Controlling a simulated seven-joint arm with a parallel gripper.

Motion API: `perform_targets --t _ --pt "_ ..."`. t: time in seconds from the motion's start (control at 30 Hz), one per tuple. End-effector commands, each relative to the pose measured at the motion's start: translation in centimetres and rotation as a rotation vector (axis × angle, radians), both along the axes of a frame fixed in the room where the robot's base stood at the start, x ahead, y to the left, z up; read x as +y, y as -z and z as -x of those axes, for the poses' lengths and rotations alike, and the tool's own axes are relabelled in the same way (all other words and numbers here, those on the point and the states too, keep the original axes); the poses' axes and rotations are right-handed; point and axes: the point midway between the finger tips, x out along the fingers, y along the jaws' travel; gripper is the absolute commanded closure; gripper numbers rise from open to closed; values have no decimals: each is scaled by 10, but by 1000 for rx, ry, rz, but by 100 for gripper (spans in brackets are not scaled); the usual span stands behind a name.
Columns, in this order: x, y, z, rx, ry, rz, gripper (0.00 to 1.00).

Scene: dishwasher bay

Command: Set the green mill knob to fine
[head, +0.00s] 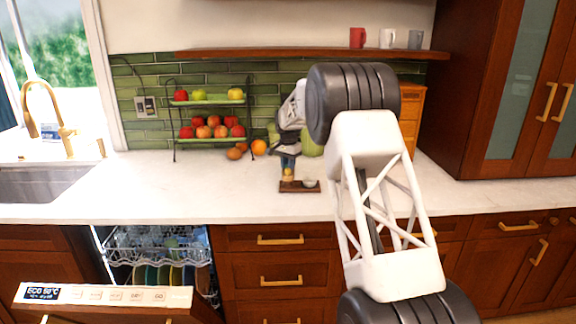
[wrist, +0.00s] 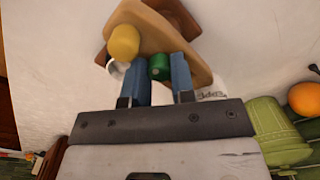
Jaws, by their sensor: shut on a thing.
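The mill (wrist: 190,55) is a tan wooden body with a yellow knob (wrist: 124,42) and a green knob (wrist: 159,67) on it in the wrist view. My gripper (wrist: 163,72) has its two blue fingers on either side of the green knob, shut on it. In the head view my gripper (head: 288,160) reaches down onto the mill, which it mostly hides. The mill stands on a dark brown board (head: 300,188). Small dark lettering (wrist: 211,95) shows beside the right finger, too blurred to read. The knob's setting cannot be told.
A fruit rack (head: 208,118), an orange (head: 259,147) and a green pot (wrist: 277,130) are nearby. The counter (head: 230,195) is clear in front. The dishwasher door (head: 104,296) hangs open at lower left.

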Motion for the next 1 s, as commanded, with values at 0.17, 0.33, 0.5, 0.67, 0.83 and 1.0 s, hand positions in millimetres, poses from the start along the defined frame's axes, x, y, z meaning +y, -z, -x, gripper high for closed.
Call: perform_targets --t 0.17,0.33,0.5,0.67,0.83,1.0 --pt "0 -1 0 -1 21 0 100" --pt "0 -1 0 -1 22 0 100" --pt "0 -1 0 -2 22 0 72" --pt "0 -1 0 -1 22 0 50" --pt "0 -1 0 -1 21 1 50" --pt "0 -2 0 -1 21 0 50"
